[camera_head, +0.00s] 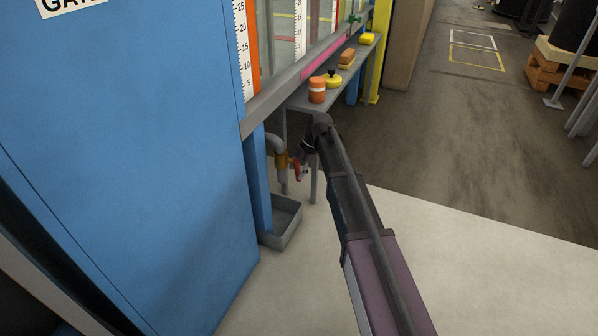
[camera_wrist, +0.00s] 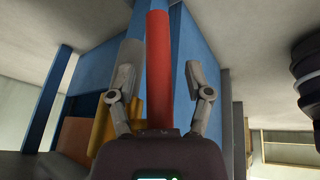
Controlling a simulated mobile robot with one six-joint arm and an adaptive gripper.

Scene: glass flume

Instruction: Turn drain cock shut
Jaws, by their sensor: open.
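The drain cock has a brass-coloured body (camera_head: 282,161) on a grey bent pipe below the flume's near end. Its red handle (camera_head: 297,169) sticks out to the right of the body and slants downward in the head view. In the wrist view the red handle (camera_wrist: 159,75) stands between my two fingers, with a gap on each side, and the brass-coloured body (camera_wrist: 104,128) shows at lower left. My gripper (camera_wrist: 161,70) is open around the handle. In the head view my gripper (camera_head: 307,147) is small and partly hidden by my arm, close to the cock.
A grey tray (camera_head: 285,224) sits on the floor under the pipe. A blue panel (camera_head: 120,150) fills the left. A grey shelf (camera_head: 300,102) above holds an orange-and-white jar (camera_head: 317,90), a yellow item (camera_head: 333,79) and sponges.

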